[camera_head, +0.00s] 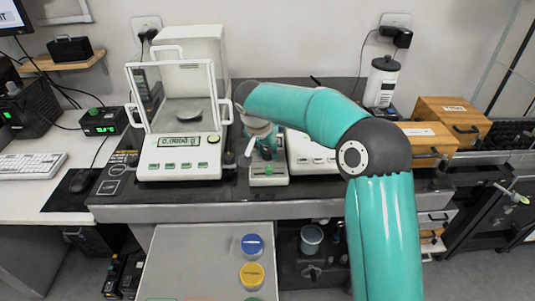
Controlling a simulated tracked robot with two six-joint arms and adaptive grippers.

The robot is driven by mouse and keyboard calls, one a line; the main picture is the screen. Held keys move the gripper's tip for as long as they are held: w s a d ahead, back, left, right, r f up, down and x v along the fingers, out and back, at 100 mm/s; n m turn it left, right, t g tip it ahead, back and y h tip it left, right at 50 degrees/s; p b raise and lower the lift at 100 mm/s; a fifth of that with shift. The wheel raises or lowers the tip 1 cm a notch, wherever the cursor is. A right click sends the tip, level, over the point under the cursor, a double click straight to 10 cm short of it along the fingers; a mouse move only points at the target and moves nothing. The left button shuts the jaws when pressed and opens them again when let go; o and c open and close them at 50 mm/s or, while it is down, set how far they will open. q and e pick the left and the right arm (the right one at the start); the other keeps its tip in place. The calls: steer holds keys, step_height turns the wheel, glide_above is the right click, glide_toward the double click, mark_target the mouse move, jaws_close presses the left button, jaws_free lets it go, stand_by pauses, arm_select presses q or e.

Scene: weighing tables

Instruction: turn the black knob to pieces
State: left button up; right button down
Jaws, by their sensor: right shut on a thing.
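My right arm reaches in from the lower right, bends at the elbow and comes down to the bench behind a small pale box (268,181). My right gripper (266,152) is low at the top of this box and is small in the view. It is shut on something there. The black knob cannot be made out clearly; the gripper and wrist cover that spot. Its pointer and any marks are too small to read. My left gripper is not in view.
A balance (180,163) with a glass draft shield stands just left of the box. Another white scale (306,158) stands right, partly behind my arm. Wooden boxes (453,118) are farther right. A grey tray (190,262) with coloured round lids is in front, below the bench.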

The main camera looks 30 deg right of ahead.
steer(key=shift+m, duration=0.5)
steer(key=c, duration=0.8)
jaws_free()
steer(key=v, duration=1.2)
steer(key=shift+w+a, duration=0.15)
steer(key=shift+w, duration=0.05)
steer(key=shift+f, duration=0.1)
